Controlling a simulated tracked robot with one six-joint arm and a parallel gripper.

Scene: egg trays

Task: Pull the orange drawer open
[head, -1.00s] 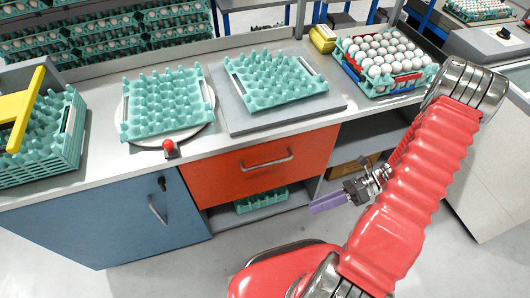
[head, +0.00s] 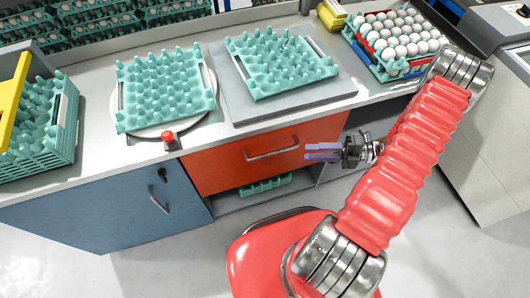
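The orange drawer (head: 225,172) is in the middle of the counter front in the head view. Its front looks flush with the cabinet, so it appears closed. Its curved metal handle (head: 273,156) runs across the front. My gripper (head: 308,152) has purple fingers and is to the right of the handle, pointing left towards it. The two fingers show apart with a narrow gap, and nothing is between them. In the picture the fingertips stop just short of the handle's right end; the depth between them is hard to tell.
A blue cabinet door (head: 105,215) is left of the drawer. An open shelf with a green tray (head: 265,186) lies below it. Egg trays (head: 165,90) and a red button (head: 168,137) are on the counter above. My red arm covers the right-hand shelves.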

